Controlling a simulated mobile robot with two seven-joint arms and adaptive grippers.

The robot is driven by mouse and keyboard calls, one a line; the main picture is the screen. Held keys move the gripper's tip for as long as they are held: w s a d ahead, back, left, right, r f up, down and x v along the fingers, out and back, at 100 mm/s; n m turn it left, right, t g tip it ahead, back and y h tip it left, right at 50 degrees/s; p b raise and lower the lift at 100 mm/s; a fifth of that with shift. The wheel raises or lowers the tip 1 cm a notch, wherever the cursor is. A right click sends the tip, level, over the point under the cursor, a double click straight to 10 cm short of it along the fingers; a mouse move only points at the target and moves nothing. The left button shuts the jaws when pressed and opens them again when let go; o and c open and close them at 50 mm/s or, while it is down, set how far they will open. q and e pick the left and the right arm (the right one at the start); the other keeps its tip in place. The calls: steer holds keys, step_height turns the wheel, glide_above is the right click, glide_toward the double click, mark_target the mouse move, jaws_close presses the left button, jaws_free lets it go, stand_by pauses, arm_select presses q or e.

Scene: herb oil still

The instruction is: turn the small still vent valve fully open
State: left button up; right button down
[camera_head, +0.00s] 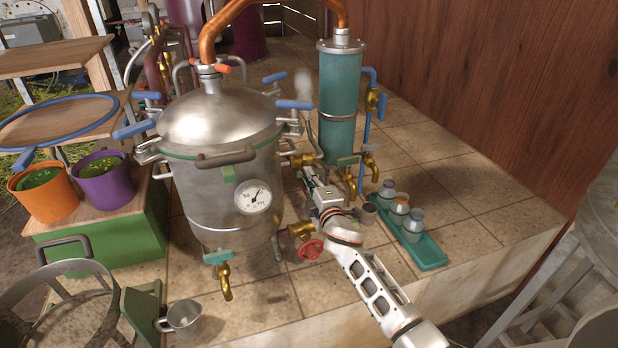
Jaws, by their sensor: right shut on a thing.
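The small still (215,175) is a steel pot with a domed lid and a round gauge. A small brass valve (301,159), which I take for its vent valve, sticks out of the pot's right side. My right gripper (307,174) reaches up from the lower right and is shut at this valve. The fingers hide most of its handle, so I cannot tell how far it is turned. My left gripper is not in view.
A teal column (339,100) with brass taps (370,163) stands close behind my right gripper. A red handwheel (311,249) is below it. A green tray (425,245) of small jars lies to the right. A metal cup (184,318) stands in front.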

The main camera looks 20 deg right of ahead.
steer(key=shift+f+n, duration=0.1)
steer(key=shift+n, duration=0.8)
steer(key=c, duration=2.1)
jaws_free()
steer(key=shift+c, duration=0.2)
steer(key=s, duration=1.2)
steer(key=shift+d, duration=0.2)
